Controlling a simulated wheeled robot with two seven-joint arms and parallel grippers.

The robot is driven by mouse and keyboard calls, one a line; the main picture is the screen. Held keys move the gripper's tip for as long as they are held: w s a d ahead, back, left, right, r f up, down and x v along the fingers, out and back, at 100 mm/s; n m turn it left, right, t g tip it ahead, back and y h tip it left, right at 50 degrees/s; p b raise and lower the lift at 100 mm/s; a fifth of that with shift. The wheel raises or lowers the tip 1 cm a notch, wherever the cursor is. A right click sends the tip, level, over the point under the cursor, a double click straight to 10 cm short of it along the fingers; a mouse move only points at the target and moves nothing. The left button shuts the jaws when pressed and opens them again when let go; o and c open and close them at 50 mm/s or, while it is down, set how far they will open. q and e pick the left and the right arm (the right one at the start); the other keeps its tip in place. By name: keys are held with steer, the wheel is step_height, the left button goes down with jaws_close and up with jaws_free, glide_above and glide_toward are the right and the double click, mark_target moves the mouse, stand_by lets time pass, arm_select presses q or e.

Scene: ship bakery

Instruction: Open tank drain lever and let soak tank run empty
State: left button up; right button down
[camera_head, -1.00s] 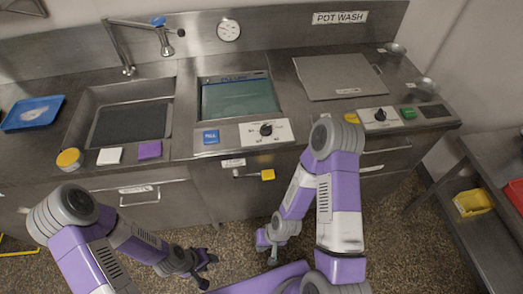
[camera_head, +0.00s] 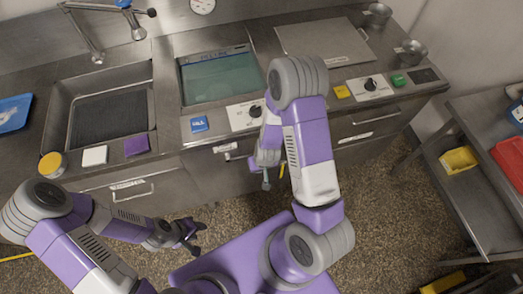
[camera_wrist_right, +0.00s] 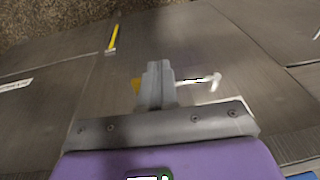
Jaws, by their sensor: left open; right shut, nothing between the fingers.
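The soak tank (camera_head: 222,78) is sunk in the steel counter and holds teal water. The drain lever is on the cabinet front below it. In the head view my right gripper (camera_head: 266,183) is shut and empty in front of the cabinet and hides most of the lever. Whether it touches the lever I cannot tell. My left gripper (camera_head: 192,238) is open and empty, low over the floor.
A sink (camera_head: 110,110) lies left of the tank. A dial panel (camera_head: 245,115) and a blue tag (camera_head: 199,124) sit on the counter's front edge. A narrow yellow strip (camera_wrist_right: 113,38) shows near the floor. A shelf rack with a yellow tub (camera_head: 459,160) stands right.

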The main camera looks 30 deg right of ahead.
arm_select(q)
steer(key=shift+r, duration=0.6)
arm_select(e)
steer(key=w+d+r+t+h, duration=0.1)
steer(key=w+d+r, duration=0.3)
steer(key=r, duration=0.1)
steer(key=shift+w, duration=0.1)
arm_select(q)
step_height(320, 180, down, 2)
steer(key=shift+f+b, duration=0.15)
steer(key=shift+b, duration=0.75)
arm_select(e)
steer(key=x, duration=1)
steer(key=shift+d, duration=0.1)
arm_select(q)
steer(key=shift+f, duration=0.1)
